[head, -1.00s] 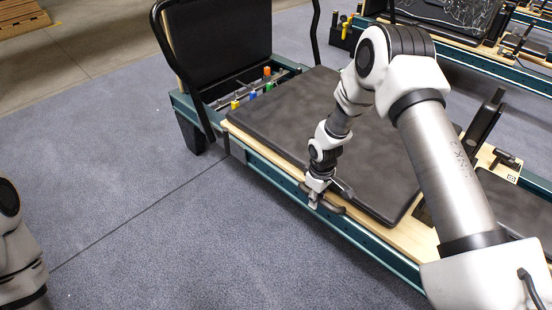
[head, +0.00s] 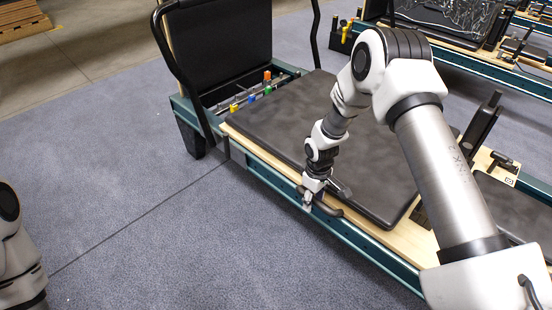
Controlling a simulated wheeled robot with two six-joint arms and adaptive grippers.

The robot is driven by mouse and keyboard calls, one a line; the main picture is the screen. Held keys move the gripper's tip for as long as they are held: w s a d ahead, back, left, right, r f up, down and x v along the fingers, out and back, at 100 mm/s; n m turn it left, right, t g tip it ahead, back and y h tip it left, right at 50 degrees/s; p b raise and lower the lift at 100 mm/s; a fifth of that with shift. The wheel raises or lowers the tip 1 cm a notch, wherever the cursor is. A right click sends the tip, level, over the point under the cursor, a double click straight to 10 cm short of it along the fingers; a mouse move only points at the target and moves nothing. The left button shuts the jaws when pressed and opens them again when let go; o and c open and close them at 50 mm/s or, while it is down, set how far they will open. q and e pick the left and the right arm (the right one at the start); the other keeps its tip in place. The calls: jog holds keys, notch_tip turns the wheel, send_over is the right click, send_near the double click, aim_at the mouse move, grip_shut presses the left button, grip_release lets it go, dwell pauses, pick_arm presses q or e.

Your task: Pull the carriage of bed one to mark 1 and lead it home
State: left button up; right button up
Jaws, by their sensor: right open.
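The carriage of the near bed is a dark padded top (head: 330,125) on a pale wood base (head: 262,147). It sits on teal rails (head: 366,244), close to the spring end. A dark curved handle (head: 329,209) shows at its near long side. My right gripper (head: 308,205) points down at this handle, with open fingers close around or beside it; which one I cannot tell. My right arm hides part of the pad's right side. My left arm shows at the left edge, but its gripper is out of view. I cannot make out mark 1.
A black upright board (head: 222,42) and a black bar (head: 176,65) stand at the bed's far left end. Coloured spring knobs (head: 252,98) lie between them and the carriage. Another bed (head: 480,68) stands behind. The grey floor (head: 140,220) at left is clear.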

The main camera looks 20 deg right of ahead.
notch_tip(320, 180, up, 8)
jog(key=p, duration=0.6)
jog(key=shift+r+p, duration=0.15)
jog(key=shift+p, duration=0.25)
jog(key=shift+s+a+f, duration=0.1)
jog(key=shift+s+f, duration=0.1)
jog(key=shift+f, duration=0.05)
jog(key=s+a+f+m, duration=0.1)
jog(key=s+a+f, duration=0.25)
jog(key=s, duration=0.45)
jog(key=s+a+f+m, duration=0.2)
jog(key=s+a+f, duration=0.1)
jog(key=s+f, duration=0.3)
jog(key=s+a+r+m, duration=0.2)
jog(key=s, duration=1.2)
notch_tip(320, 180, up, 22)
jog(key=p, duration=2.2)
jog(key=shift+d+r, duration=0.15)
